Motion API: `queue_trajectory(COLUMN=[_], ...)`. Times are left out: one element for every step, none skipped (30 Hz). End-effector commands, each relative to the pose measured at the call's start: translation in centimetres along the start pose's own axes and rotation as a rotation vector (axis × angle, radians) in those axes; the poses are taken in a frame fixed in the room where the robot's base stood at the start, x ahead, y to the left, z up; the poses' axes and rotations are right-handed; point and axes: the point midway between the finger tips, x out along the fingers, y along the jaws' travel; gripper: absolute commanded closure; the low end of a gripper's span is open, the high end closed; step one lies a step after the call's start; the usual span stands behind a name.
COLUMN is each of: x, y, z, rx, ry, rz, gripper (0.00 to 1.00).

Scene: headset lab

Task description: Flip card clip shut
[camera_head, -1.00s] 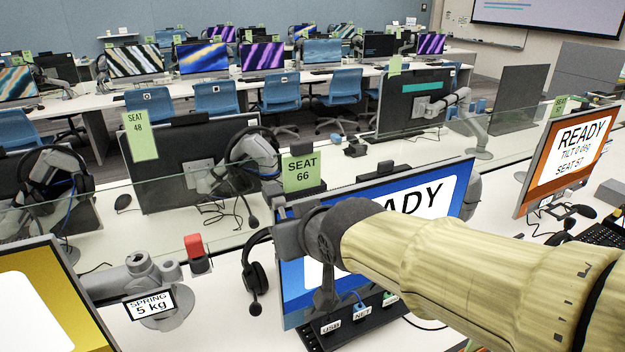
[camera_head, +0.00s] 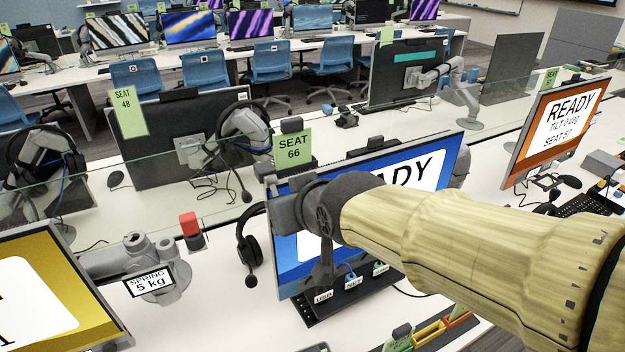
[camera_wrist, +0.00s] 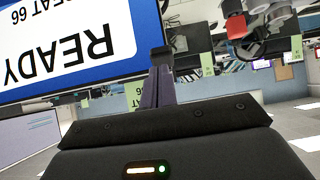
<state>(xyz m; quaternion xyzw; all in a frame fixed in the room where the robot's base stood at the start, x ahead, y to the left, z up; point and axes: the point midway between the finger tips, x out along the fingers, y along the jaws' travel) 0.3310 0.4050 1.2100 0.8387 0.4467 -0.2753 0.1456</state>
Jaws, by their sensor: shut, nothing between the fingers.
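A green card reading SEAT 66 (camera_head: 293,147) stands upright above the blue monitor in the head view, with a small dark clip-like piece (camera_head: 291,126) at its top edge. Whether that piece is open or shut is too small to tell. In the wrist view a green card marked 66 (camera_wrist: 140,95) appears upside down behind my fingers. My gripper (camera_wrist: 160,62) is shut and empty there, beside the blue monitor. In the head view my wrist covers part of this monitor; the fingertips are unclear.
The blue READY monitor (camera_head: 417,174) stands close behind my arm. A headset (camera_head: 249,246) hangs left of it. A monitor arm labelled 5 kg (camera_head: 150,283) and a red-topped block (camera_head: 190,226) are farther left. A glass divider (camera_head: 150,180) runs behind them.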

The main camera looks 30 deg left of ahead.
Motion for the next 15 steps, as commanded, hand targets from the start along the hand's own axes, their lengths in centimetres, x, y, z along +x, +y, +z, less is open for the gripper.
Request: queue_trajectory(x=[-1.0,-1.3,-1.7,-1.9,-2.2,-2.8,-3.2,-3.6,-4.1,-4.5,-4.9,-5.4,-5.8,-6.2,-6.7], y=[-0.1,-0.1,-0.2,-0.2,-0.2,-0.2,-0.2,-0.3,-0.3,-0.3,-0.3,-0.3,-0.3,-0.3,-0.3], z=[-0.7,-0.8,-1.0,-0.7,-0.1,0.2,0.4,0.7,1.0,1.2,1.4,1.7,1.9,2.0,2.2], rx=[-0.001,-0.002,-0.003,-0.003,-0.003,-0.003,-0.004,-0.003,-0.005,-0.005,-0.006,-0.007,-0.006,-0.005,-0.005], ry=[0.0,0.001,0.002,0.003,0.003,0.006,0.006,0.006,0.006,0.006,0.006,0.006,0.005,0.007,0.007], rz=[-0.002,-0.003,-0.004,-0.004,-0.003,-0.003,-0.003,-0.005,-0.005,-0.005,-0.006,-0.006,-0.007,-0.006,-0.006], gripper=[1.0,1.0,1.0,1.0,1.0,1.0,1.0,1.0,1.0,1.0,1.0,1.0,1.0,1.0,1.0])
